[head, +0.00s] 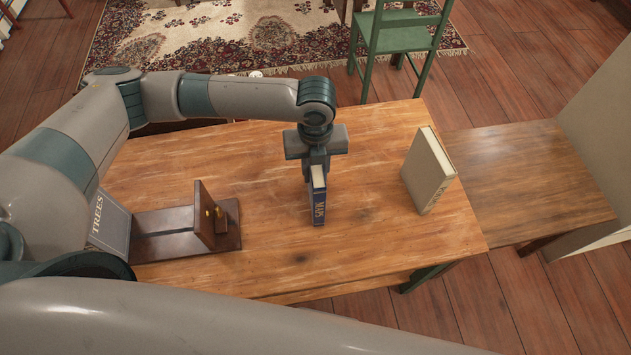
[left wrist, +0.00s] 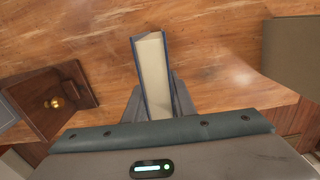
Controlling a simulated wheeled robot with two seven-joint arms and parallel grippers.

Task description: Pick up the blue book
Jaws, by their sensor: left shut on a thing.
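The blue book (head: 318,205) is upright, with gold lettering on its spine, near the middle of the wooden table. My left gripper (head: 317,172) comes down from above and is shut on the book's upper part. In the left wrist view, the book (left wrist: 152,75) shows its pale page edges and blue covers between the two fingers of my left gripper (left wrist: 160,100). Whether the book's bottom touches the table I cannot tell. My right gripper is not in view.
A beige book (head: 428,172) stands upright at the table's right. A dark wooden bookend (head: 170,235) with gold knobs sits on the left, beside a grey book (head: 108,225) lettered TREES. A green chair (head: 400,40) stands behind the table (head: 260,255).

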